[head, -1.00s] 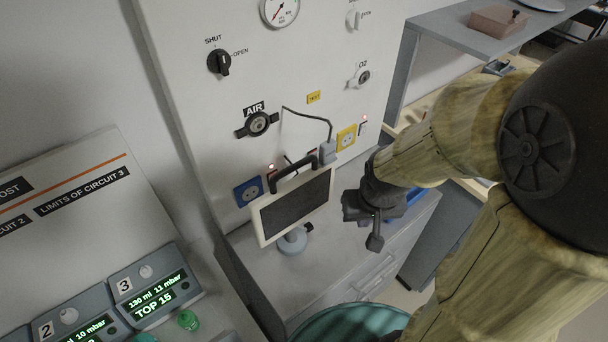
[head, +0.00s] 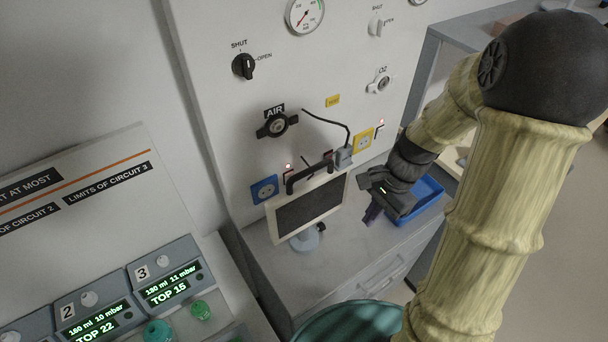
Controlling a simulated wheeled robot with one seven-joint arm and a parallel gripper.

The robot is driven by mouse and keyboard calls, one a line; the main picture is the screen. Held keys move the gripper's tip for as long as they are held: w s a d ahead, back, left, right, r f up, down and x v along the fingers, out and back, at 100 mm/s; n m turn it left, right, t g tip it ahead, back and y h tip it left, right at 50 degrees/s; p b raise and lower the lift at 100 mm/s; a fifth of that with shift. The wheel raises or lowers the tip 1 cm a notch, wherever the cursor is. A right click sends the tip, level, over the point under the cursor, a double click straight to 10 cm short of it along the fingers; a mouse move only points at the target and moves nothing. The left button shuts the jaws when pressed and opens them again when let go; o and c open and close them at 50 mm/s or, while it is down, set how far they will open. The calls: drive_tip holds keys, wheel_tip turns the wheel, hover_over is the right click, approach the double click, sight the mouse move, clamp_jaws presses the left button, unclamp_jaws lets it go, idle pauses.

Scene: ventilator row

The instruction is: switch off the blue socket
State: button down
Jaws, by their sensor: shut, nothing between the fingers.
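The blue socket (head: 264,189) is on the white wall panel, just left of the upper edge of a tilted screen. A small switch with a lit red lamp (head: 288,168) is at its upper right, partly hidden by the screen's dark handle. My gripper (head: 373,213) is to the right of the screen, in front of the panel and above the counter. It points downward, is shut and empty, and is well apart from the blue socket.
The screen (head: 310,205) on a stand blocks part of the panel. A yellow socket (head: 363,141) with a lit switch (head: 380,124) and a grey plug (head: 343,158) with a black cable are to the right. A blue tray (head: 430,190) lies behind my gripper.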

drive_tip(key=w+r+m+t+y+p, duration=0.1)
drive_tip(key=w+r+m+y+p, duration=0.2)
drive_tip(key=w+m+y, duration=1.05)
drive_tip(key=m+t+y+b, duration=0.2)
drive_tip(key=m+t+b, duration=0.3)
drive_tip(key=m, duration=0.8)
approach(290, 175)
drive_tip(key=v, duration=0.4)
drive_tip(key=shift+w+d+r, duration=0.1)
drive_tip(key=shift+w+d, duration=0.1)
drive_tip(key=shift+a+n+g, duration=0.15)
drive_tip(key=shift+n+g, duration=0.1)
drive_tip(key=shift+g, duration=0.15)
drive_tip(key=p+x, duration=0.2)
drive_tip(key=x, duration=0.7)
drive_tip(key=shift+w+a, duration=0.1)
drive_tip(key=shift+a, duration=0.25)
drive_tip(key=shift+p, duration=0.4)
